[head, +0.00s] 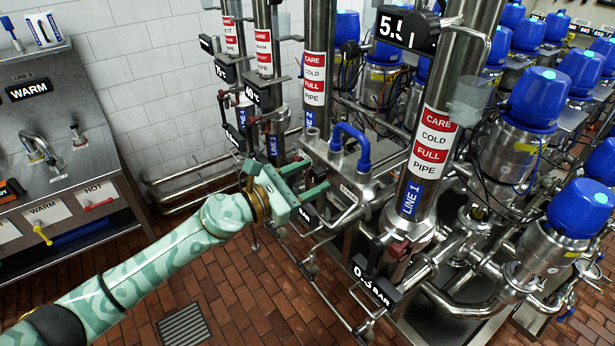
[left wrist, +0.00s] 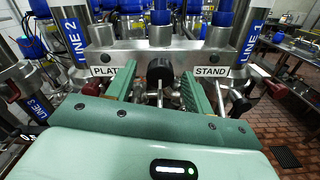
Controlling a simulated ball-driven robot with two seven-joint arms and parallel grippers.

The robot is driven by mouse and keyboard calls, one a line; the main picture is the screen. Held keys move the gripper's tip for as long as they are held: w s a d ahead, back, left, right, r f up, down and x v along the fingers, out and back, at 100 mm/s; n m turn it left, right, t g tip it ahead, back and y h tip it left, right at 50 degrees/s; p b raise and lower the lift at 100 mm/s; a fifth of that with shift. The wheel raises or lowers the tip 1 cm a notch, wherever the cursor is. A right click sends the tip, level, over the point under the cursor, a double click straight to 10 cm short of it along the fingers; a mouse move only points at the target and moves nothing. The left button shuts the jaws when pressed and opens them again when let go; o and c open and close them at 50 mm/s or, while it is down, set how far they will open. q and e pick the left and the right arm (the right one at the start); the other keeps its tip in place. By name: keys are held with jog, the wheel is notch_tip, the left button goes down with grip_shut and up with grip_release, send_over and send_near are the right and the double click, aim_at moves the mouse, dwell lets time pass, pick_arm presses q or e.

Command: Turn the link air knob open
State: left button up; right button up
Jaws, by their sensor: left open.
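My left gripper (head: 317,176) is open in front of the steel block (head: 365,186) between the LINE 2 and LINE 1 pipes. In the left wrist view its two green fingers (left wrist: 157,84) stand apart, with a round black knob (left wrist: 159,69) in view between and beyond their tips. I cannot tell whether the fingers touch the knob. No label reading "link air" is legible, so I cannot confirm that this is the link air knob. Plates reading PLAT (left wrist: 103,71) and STAND (left wrist: 211,72), both partly hidden, flank it. My right gripper is not in view.
The LINE 1 pipe (head: 432,140) and LINE 2 pipe (head: 314,75) rise close beside the block. A blue bent handle (head: 352,142) is on top. A 0.3 BAR display (head: 376,283) sits low in front. A steel panel (head: 65,140) stands left; the brick floor (head: 240,290) between is open.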

pick_arm(q)
jog(key=c, duration=1)
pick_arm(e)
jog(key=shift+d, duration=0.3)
pick_arm(q)
jog(key=shift+n, duration=0.4)
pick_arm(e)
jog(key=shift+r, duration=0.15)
pick_arm(q)
jog(key=n+p, duration=0.1)
jog(key=n, duration=0.2)
jog(key=shift+r+n+p, duration=0.1)
jog(key=shift+n+p, duration=0.2)
jog(key=shift+p, duration=0.05)
jog(key=n+p, duration=0.1)
jog(key=n, duration=0.3)
jog(key=shift+n+p, duration=0.3)
jog(key=shift+p, duration=0.1)
jog(key=n+p, duration=0.2)
jog(key=n, duration=0.2)
jog(key=shift+n, duration=0.3)
jog(key=shift+f+n+p, duration=0.2)
jog(key=shift+n+p, duration=0.65)
jog(key=shift+n, duration=1.35)
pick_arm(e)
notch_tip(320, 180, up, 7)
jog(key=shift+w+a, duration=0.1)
